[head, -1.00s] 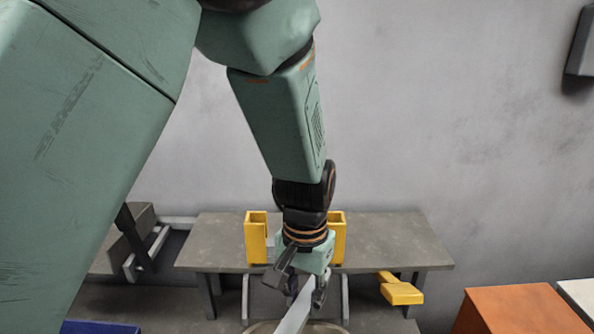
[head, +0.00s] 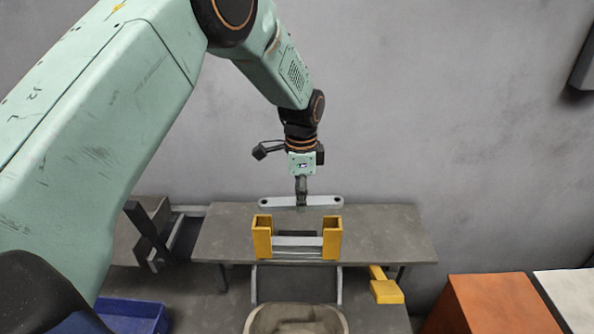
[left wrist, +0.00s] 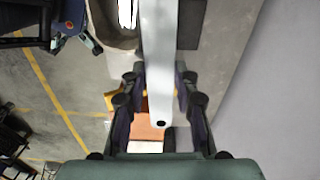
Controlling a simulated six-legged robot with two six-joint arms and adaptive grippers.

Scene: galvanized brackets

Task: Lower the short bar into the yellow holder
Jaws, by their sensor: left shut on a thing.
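The short bar (head: 278,202) is a pale grey metal strip with a hole near each end. In the head view it lies crosswise and level, and appears above the bench, beyond the yellow holder. My left gripper (head: 301,192) points down and is shut on its middle. The bar (left wrist: 160,45) also shows in the left wrist view, running between the two fingers (left wrist: 160,92). The yellow holder (head: 262,240) has two upright slotted posts on the bench, with grey bars (head: 297,242) lying between them. The bar is apart from the holder. My right gripper is not in view.
The grey bench (head: 390,235) is clear right of the holder. A yellow part (head: 386,291) sits below its right front. A beige container (head: 258,320) is in front, a blue crate (head: 130,318) at lower left, and an orange box (head: 500,305) at lower right.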

